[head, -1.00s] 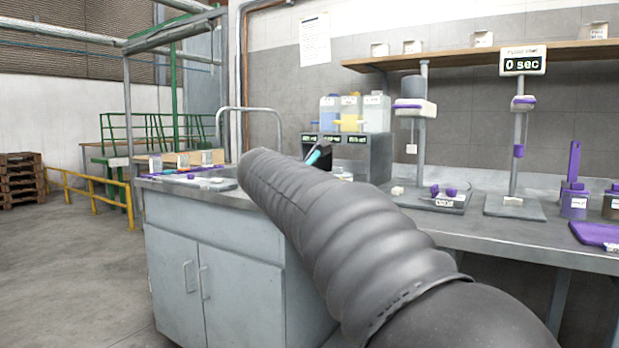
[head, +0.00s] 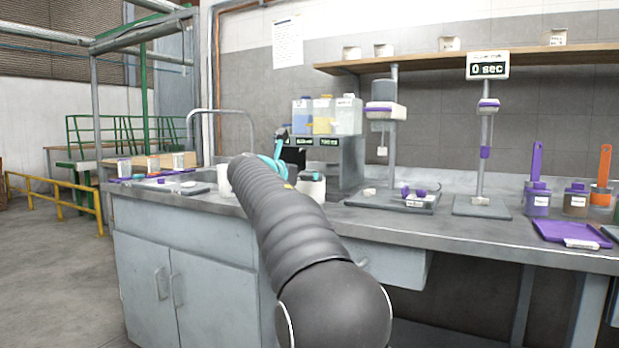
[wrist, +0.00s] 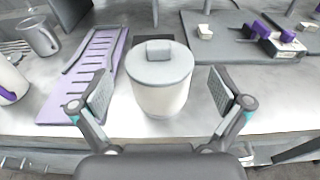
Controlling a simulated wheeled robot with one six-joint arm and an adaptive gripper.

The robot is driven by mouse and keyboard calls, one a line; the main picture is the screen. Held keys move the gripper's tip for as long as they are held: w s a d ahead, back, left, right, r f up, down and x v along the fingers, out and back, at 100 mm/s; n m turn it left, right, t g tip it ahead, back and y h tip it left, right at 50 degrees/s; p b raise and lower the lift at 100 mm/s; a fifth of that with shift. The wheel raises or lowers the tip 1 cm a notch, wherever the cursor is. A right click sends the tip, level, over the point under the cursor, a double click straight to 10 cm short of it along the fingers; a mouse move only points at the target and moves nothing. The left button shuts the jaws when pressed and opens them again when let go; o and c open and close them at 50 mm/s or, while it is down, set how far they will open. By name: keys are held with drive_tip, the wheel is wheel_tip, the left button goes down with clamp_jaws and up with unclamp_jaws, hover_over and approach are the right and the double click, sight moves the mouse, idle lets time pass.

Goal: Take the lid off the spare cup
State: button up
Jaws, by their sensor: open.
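A white cup (wrist: 161,100) with a pale grey lid (wrist: 159,65) stands upright on the metal bench in the wrist view. The lid lies flat on the rim and has a raised square knob (wrist: 158,50). My gripper (wrist: 158,98) is open, with one finger on each side of the cup and a gap on both sides. In the head view my gripper (head: 283,158) is mostly hidden behind my arm. A white cup (head: 313,190) shows beside it, partly hidden; I cannot tell for sure that it is the same one.
A purple slotted rack (wrist: 92,65) lies close left of the cup. A grey jug (wrist: 40,36) stands farther left. A grey stand base (wrist: 235,38) with small purple parts lies behind right. A dispenser with bottles (head: 345,160) stands behind my arm. The bench front edge is near.

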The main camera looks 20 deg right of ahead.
drive_tip(key=shift+r+p+x, duration=0.15)
drive_tip(key=shift+p+x, duration=0.05)
drive_tip(key=shift+x, duration=1.15)
drive_tip(key=shift+r+p+x, duration=0.1)
drive_tip(key=shift+p+x, duration=0.05)
drive_tip(key=shift+x, duration=1.2)
drive_tip(key=c, duration=0.6)
